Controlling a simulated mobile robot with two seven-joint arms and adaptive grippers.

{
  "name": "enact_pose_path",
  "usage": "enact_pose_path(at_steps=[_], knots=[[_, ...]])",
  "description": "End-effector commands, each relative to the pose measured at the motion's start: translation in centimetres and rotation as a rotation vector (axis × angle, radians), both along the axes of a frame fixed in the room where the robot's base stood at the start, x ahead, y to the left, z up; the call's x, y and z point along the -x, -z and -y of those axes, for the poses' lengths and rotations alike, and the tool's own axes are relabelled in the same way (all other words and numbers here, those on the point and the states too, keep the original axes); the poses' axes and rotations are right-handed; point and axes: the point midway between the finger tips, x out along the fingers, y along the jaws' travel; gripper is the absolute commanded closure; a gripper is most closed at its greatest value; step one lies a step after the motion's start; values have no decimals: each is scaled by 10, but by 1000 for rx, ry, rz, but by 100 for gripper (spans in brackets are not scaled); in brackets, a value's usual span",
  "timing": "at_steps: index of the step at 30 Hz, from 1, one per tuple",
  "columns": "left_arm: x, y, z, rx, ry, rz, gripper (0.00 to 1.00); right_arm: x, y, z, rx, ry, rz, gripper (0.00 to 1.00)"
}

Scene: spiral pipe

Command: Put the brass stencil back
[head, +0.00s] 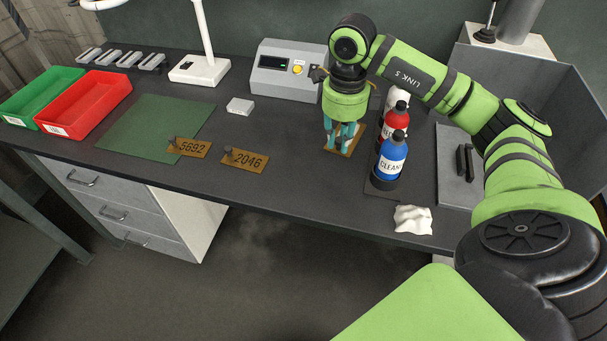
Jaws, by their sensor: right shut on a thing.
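My right gripper (336,143) points down over the bench and is shut on a brass stencil (352,139), whose plate shows around the fingertips. The fingers hide most of this plate and its number. I cannot tell whether the plate rests on the bench or is just above it. A second brass stencil (192,150), reading 5692, lies at the right edge of the green mat (150,128), partly over it. A third brass stencil (250,161), reading 2046, lies flat on the dark bench between the mat and my gripper. Both have a small dark knob. My left gripper is not in view.
Blue (390,160) and red (393,120) bottles stand close right of the gripper. A grey control box (284,75) stands behind it. A white cloth (412,219) lies near the front edge. Red (80,108) and green (38,92) trays sit at left. The bench front-centre is clear.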

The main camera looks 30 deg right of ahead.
Motion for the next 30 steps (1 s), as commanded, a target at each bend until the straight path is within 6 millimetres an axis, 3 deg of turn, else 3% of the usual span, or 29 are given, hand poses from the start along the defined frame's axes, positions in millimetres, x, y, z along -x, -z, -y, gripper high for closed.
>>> enact_pose_path(at_steps=[3,6,19,24,30], knots=[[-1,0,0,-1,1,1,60,1,0,11,4,139,-3,100],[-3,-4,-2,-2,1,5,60,-1,2,8,3,181,-6,100],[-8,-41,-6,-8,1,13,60,-36,53,-75,1,183,-6,100],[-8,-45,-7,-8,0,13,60,-44,66,-91,4,185,-4,100],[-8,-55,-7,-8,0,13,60,-44,86,-94,6,187,-10,100]])
